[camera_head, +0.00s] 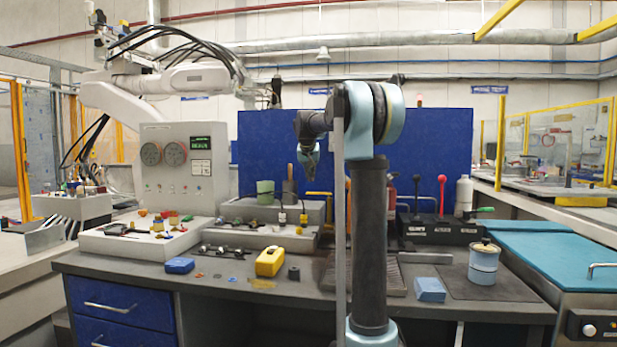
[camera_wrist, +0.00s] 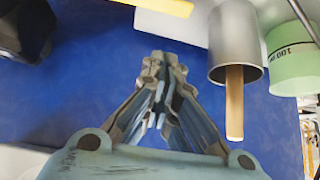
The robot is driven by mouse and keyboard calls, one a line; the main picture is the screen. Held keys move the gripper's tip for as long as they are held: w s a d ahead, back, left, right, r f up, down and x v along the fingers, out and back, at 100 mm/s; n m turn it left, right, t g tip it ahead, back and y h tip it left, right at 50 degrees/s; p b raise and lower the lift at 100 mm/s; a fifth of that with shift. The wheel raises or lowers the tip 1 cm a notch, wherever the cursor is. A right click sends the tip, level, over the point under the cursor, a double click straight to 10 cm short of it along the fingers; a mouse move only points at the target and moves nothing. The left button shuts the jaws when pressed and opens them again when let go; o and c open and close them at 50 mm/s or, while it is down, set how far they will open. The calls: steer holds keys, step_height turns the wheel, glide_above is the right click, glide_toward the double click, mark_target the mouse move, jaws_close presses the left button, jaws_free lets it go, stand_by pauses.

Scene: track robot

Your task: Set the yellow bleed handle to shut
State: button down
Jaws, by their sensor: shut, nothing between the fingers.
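A yellow bar (camera_head: 318,194), which looks like the bleed handle, shows behind my arm at the back of the bench. It is partly hidden by my arm, and I cannot tell its setting. In the wrist view a yellow bar (camera_wrist: 165,6) is cut off by the top edge; it may be the same one. My gripper (camera_head: 310,172) hangs pointing down above the back of the bench, in front of the blue panel. In the wrist view its fingertips (camera_wrist: 163,68) are together with nothing between them, apart from the yellow bar.
A metal cup with a wooden stick (camera_wrist: 235,55) and a green cylinder (camera_wrist: 296,60) stand close to my gripper. A yellow box (camera_head: 271,261) lies on the bench front.

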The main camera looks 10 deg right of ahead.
steer(key=x, duration=0.6)
steer(key=shift+w+d+f, duration=0.15)
steer(key=shift+w+d, duration=0.05)
steer(key=shift+d, duration=0.05)
steer(key=shift+s+f, duration=0.2)
steer(key=shift+s, duration=0.05)
steer(key=shift+s+a+r, duration=0.15)
steer(key=shift+s+a, duration=0.05)
steer(key=shift+s, duration=0.35)
steer(key=shift+s+a, duration=0.15)
steer(key=shift+s, duration=0.4)
steer(key=shift+s+a, duration=0.2)
steer(key=shift+s, duration=0.35)
steer(key=shift+a, duration=0.1)
